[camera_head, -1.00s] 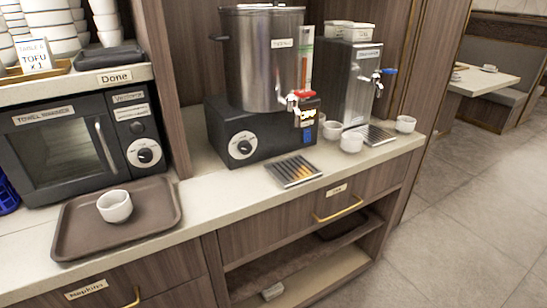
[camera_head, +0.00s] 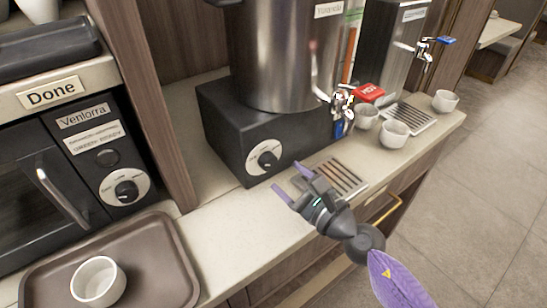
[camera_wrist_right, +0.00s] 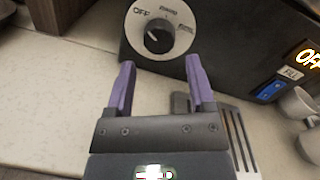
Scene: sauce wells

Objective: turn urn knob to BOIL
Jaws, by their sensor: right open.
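The urn is a steel cylinder (camera_head: 283,55) on a black base (camera_head: 222,125) on the counter. Its black knob (camera_head: 267,160) sits on a round white dial on the base's front. In the right wrist view the knob (camera_wrist_right: 158,37) is ahead of the fingertips, with OFF readable at the dial's upper left; the other dial words are too blurred to read surely. My right gripper (camera_head: 287,180) is open and empty, with purple fingers, just in front of and below the dial, apart from the knob. It also shows in the wrist view (camera_wrist_right: 160,80). My left gripper is out of view.
A slatted drip tray (camera_head: 335,178) lies beside my right gripper. White cups (camera_head: 394,134) and a second dispenser (camera_head: 385,50) stand to the right. A warmer with its own knob (camera_head: 126,192) and a brown tray (camera_head: 165,255) holding a cup are at left.

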